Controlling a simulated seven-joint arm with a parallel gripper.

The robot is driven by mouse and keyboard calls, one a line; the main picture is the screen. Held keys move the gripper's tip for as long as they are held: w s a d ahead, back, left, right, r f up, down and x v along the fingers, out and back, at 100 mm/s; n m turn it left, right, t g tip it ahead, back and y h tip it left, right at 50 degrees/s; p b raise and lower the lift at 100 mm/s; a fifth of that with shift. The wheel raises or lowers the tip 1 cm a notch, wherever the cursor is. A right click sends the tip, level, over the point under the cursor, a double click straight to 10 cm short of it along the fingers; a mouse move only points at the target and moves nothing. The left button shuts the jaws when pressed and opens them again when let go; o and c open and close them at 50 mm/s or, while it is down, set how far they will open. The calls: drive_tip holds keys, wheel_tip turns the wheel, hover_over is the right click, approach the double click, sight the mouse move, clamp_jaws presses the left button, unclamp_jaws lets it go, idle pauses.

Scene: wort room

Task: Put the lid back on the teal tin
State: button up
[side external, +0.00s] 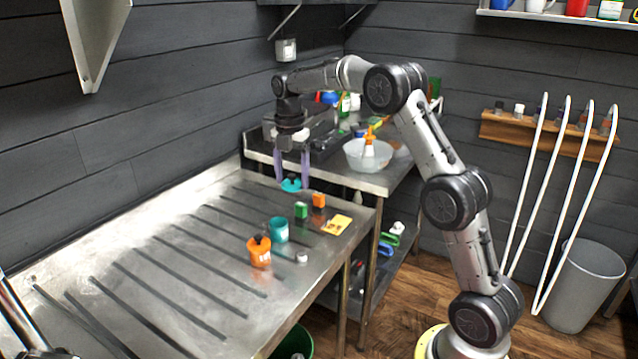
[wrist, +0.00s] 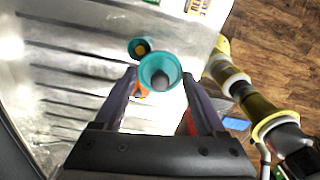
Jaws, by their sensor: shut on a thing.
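My gripper (side external: 292,180) points down above the metal bench, its two purple fingers shut on the teal lid (side external: 291,185). In the wrist view the lid (wrist: 152,66) sits between the fingertips, its dark knob facing the camera. The teal tin (side external: 278,231) stands upright and open on the bench, below and nearer the side camera than the lid. In the wrist view the tin (wrist: 134,43) shows just beyond the lid, up and left, partly covered by it. Something yellowish shows inside the tin. The lid is apart from the tin, in the air.
An orange tin (side external: 259,253) stands beside the teal tin, with a small grey cylinder (side external: 302,257) nearby. A green block (side external: 301,210), an orange block (side external: 319,200) and a yellow card (side external: 336,225) lie to the right, near the bench edge. The bench's left part is clear.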

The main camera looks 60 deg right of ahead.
drive_tip(key=shift+n, duration=0.3)
drive_tip(key=shift+w+a+f, duration=0.25)
drive_tip(key=shift+w+f, duration=0.45)
drive_tip(key=shift+f, duration=1.15)
drive_tip(key=shift+w+a+f, duration=0.2)
drive_tip(key=shift+w+f, duration=0.55)
drive_tip(key=shift+f, duration=1.15)
drive_tip(key=shift+w+a+f, duration=0.25)
drive_tip(key=shift+w+f, duration=0.45)
drive_tip(key=shift+f, duration=1.15)
drive_tip(key=shift+f, duration=0.15)
drive_tip(key=o, duration=1.3)
drive_tip(key=shift+c, duration=0.2)
wheel_tip(320, 180, up, 7)
drive_tip(key=shift+c, duration=0.2)
